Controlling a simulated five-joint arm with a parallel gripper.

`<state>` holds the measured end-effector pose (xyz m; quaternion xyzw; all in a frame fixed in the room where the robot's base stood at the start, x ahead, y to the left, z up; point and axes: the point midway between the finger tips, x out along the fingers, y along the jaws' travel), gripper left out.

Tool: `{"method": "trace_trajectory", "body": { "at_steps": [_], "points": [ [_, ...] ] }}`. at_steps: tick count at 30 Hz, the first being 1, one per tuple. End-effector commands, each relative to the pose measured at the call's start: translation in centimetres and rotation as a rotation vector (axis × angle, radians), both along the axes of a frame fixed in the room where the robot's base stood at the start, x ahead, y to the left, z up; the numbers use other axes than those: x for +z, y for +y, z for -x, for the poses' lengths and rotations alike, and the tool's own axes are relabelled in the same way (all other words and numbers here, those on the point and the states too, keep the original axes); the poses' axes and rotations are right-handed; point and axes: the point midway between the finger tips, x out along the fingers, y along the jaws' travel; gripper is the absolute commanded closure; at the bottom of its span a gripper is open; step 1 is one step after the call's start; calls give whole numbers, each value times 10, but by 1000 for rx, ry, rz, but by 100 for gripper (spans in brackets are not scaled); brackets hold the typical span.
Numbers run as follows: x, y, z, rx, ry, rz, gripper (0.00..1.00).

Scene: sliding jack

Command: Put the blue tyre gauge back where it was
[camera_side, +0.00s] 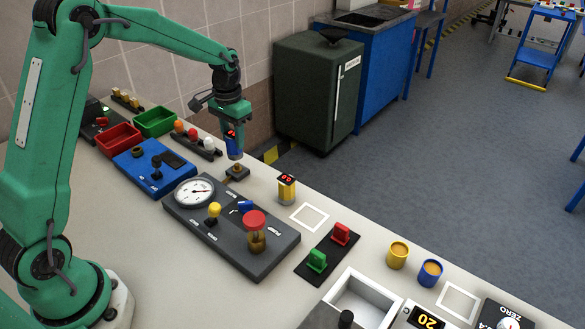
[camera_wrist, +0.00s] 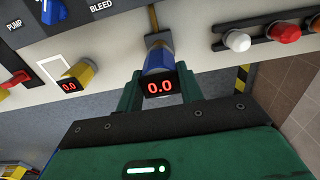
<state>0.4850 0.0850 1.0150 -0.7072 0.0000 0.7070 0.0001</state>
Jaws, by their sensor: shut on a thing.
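My gripper (camera_side: 233,128) is shut on the blue tyre gauge (camera_side: 234,147). The gauge hangs upright, its lower end just above a small brass fitting (camera_side: 237,171) on the bench; I cannot tell whether they touch. In the wrist view the blue gauge (camera_wrist: 158,62) sits between my gripper's fingers (camera_wrist: 158,92) and its red display reads 0.0. The yellow gauge (camera_side: 286,188) stands on the bench to the right. It also shows in the wrist view (camera_wrist: 79,76). A white square outline (camera_side: 293,216) beside it is empty. Another white outline (camera_side: 442,297) lies further right, also empty.
The grey pump panel (camera_side: 187,222) with a dial and red-topped knob lies in front of the fitting. A black plate (camera_side: 318,275) with red and green switches, a yellow cup (camera_side: 397,257) and a blue cup (camera_side: 430,275) stand right. A blue control box (camera_side: 138,172) is left.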

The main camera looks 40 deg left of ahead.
Motion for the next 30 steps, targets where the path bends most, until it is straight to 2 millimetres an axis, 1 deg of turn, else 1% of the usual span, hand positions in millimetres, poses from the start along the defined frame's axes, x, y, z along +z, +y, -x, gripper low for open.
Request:
{"method": "trace_trajectory", "body": {
  "at_steps": [4, 8, 11, 14, 21, 25, 27, 30],
  "points": [
    [2, -8, 0, -3, 0, 0, 94],
    [6, -25, 2, -5, 0, 0, 94],
    [12, -45, 3, -7, -2, 0, 94],
    [18, -71, 8, -7, -2, 0, 94],
    [35, -136, 26, -8, -2, 0, 94],
    [41, -164, 38, -6, -1, 0, 94],
    [44, -174, 43, -5, -1, 0, 94],
    [47, -184, 48, -3, 0, 0, 94]
  ]
}}
